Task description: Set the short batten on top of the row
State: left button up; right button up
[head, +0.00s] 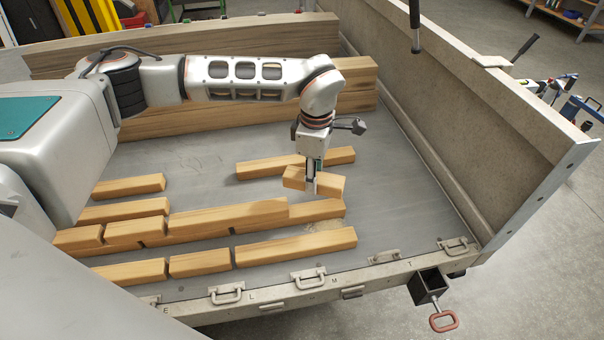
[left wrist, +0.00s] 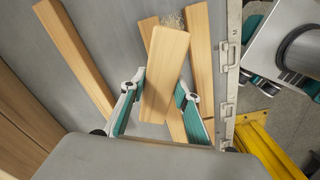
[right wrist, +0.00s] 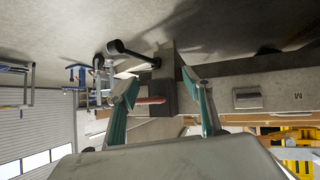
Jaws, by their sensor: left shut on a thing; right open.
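The short batten (head: 328,183) is a pale wooden block in my left gripper (head: 312,186), held slightly tilted above the trailer bed. It also shows between the left fingers in the left wrist view (left wrist: 164,75). The row (head: 228,216) is a double layer of battens near the front edge. Its upper layer has a long piece and shorter pieces to the left. The lower batten's bare end (head: 325,209) sticks out at the right, just below the held batten. My right gripper (right wrist: 164,92) is open and empty; it is out of the head view.
Loose battens lie in front of the row (head: 295,248) and behind it (head: 252,169). Thick planks (head: 350,85) are stacked at the back wall. The trailer's side wall (head: 450,125) stands on the right. Bare bed (head: 395,190) lies between the row and that wall.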

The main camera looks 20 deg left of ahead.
aim_at(323, 174)
pick_arm(q)
jog(key=n, duration=0.1)
jog(key=w+d+f+n, duration=0.1)
jog(key=n, duration=0.1)
jog(key=f+n, duration=0.1)
jog(key=n, duration=0.1)
jog(key=shift+w+d, duration=0.3)
jog(key=shift+d, duration=0.1)
jog(key=shift+f+b, duration=1.15)
jog(key=shift+f, duration=0.5)
jog(key=shift+f+b, duration=0.8)
jog(key=shift+f, duration=0.85)
